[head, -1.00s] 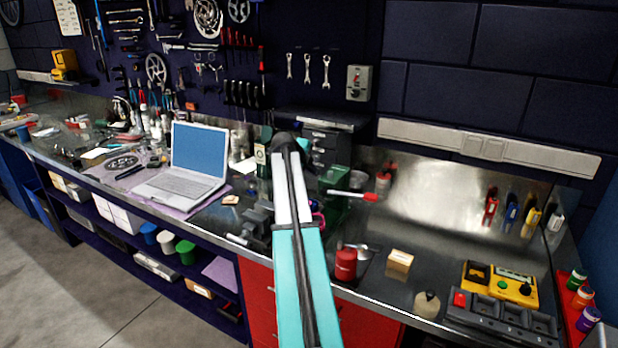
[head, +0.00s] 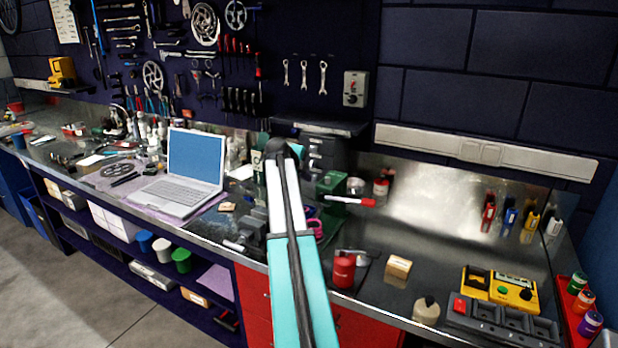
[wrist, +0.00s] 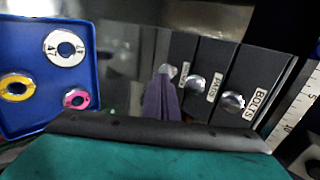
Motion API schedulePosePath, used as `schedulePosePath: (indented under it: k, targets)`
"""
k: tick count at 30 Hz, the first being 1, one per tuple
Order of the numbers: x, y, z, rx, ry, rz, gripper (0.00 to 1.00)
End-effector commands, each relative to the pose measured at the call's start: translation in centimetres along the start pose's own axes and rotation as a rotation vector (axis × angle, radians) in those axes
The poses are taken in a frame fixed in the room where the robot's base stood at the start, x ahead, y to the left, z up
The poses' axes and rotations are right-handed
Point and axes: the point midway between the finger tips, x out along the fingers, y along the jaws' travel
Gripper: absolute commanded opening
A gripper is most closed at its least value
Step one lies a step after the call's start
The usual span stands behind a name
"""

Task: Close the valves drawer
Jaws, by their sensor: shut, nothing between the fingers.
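A dark small-parts cabinet (head: 326,152) stands at the back of the bench in the head view, partly behind my arm. In the wrist view its drawer fronts show round metal knobs and white labels. One drawer (wrist: 246,92) reads BOLTS, and another drawer (wrist: 207,80) beside it has a label that seems to read PADS. A further drawer front (wrist: 184,52) is partly hidden by my gripper. I cannot read a valves label or tell how far any drawer stands out. My gripper (wrist: 164,80) is shut and empty, its tip at or very near the leftmost knob.
A blue panel (wrist: 25,45) with white, yellow and pink rings is at the left in the wrist view.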

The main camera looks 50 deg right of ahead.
Motion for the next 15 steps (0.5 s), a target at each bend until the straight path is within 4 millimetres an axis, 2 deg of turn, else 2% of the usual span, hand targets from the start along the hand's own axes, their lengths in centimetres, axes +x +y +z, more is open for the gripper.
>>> schedulePosePath:
  k: [5,15]
  targets:
    - [-1.7,1.9,-0.2,-0.001,0.003,0.002,0.0]
    - [-6.8,1.7,-0.1,0.0,0.003,0.002,0.0]
